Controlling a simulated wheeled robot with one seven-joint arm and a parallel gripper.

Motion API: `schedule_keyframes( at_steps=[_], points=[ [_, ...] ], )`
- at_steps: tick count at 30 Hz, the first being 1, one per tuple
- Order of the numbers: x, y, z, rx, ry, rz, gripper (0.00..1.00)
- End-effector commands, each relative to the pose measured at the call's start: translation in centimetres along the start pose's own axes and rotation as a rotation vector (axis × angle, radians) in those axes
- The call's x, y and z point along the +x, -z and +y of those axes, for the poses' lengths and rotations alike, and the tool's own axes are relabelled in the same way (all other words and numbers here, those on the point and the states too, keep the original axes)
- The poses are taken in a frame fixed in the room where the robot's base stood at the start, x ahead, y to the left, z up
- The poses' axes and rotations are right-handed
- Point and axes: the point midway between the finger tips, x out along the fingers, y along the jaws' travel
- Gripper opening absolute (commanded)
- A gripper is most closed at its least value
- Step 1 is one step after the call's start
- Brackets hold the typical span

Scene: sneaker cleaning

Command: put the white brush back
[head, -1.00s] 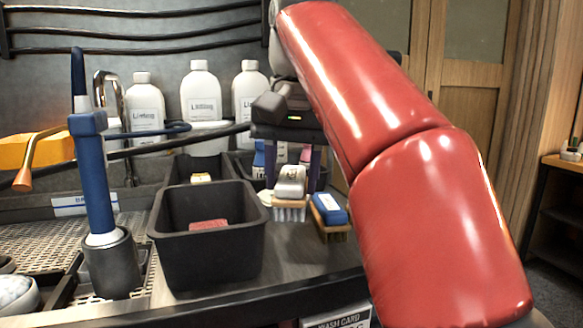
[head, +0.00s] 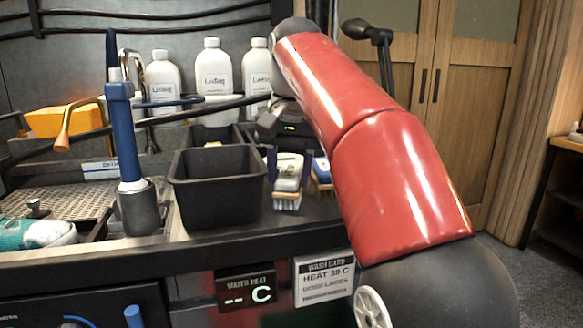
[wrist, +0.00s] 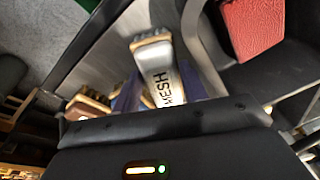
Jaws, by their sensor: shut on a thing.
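The white brush (head: 289,172) has a pale back and light bristles pointing down. My gripper (head: 288,165) is shut on it, with one purple finger on each side. The brush is over the dark counter, just right of the black bin; I cannot tell whether its bristles touch the counter. In the wrist view the white brush (wrist: 158,82), lettered "MESH", lies between the fingers of my gripper (wrist: 160,88). A blue-topped brush (head: 321,170) stands close on the right, partly hidden by my gripper and arm.
The black bin (head: 217,193) stands left of the brush. A red block (wrist: 258,28) shows in the wrist view. White bottles (head: 213,80) stand behind, and a blue upright tool (head: 123,140) stands left. The counter's front edge is close; a little counter is clear before the brush.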

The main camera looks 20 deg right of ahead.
Motion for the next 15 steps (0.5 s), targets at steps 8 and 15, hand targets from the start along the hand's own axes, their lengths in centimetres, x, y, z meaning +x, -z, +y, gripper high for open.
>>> schedule_keyframes(
  at_steps=[8,15],
  points=[
    [0.02,-0.02,0.01,0.0,0.0,0.0,0.07],
    [0.43,-0.1,0.05,0.0,0.0,0.0,0.07]
  ],
)
